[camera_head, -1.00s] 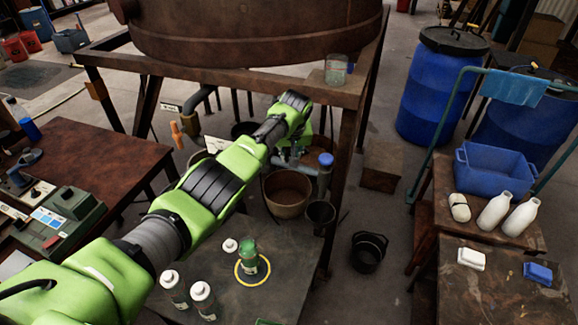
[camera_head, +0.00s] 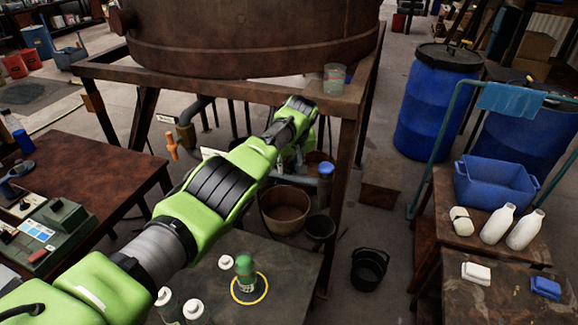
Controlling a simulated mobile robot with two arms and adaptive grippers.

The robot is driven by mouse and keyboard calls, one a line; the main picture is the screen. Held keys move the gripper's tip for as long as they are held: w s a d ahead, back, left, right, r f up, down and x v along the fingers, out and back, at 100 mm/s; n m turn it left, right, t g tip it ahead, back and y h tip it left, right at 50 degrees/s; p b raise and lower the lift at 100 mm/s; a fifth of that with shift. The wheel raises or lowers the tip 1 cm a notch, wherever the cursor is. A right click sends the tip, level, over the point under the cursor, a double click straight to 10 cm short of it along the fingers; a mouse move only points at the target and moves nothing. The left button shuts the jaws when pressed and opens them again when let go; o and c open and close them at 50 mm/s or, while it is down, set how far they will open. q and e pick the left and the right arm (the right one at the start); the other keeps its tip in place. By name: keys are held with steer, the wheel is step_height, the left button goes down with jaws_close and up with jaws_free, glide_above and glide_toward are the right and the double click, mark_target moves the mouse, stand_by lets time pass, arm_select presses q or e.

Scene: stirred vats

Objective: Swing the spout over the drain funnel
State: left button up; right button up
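My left arm reaches from the lower left to below the vat. My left gripper (camera_head: 294,163) points down there, mostly hidden behind my own green wrist, so its fingers cannot be made out. Beside it stands a grey upright pipe with a blue top (camera_head: 325,180), perhaps part of the spout; the spout itself is not clearly visible. A dark, funnel-like cup (camera_head: 319,228), possibly the drain funnel, is below this pipe. A brown bucket (camera_head: 284,211) stands left of the cup. I cannot tell whether the gripper touches anything. My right gripper is out of view.
The brown vat (camera_head: 250,35) rests on a rusty frame (camera_head: 348,100) around the reach area. A green bottle (camera_head: 244,272) and white-capped bottles stand on the near table (camera_head: 290,285). A black bucket (camera_head: 369,268) is on the floor. Blue drums (camera_head: 437,105) stand right.

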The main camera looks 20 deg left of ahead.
arm_select(q)
steer(key=shift+o, duration=1.2)
steer(key=shift+w+a+r, duration=0.15)
steer(key=shift+w, duration=0.05)
steer(key=shift+s+d+r, duration=0.15)
steer(key=shift+d+r, duration=0.15)
steer(key=shift+r, duration=0.2)
steer(key=v, duration=1)
steer(key=shift+s+r, duration=0.2)
steer(key=shift+r, duration=0.05)
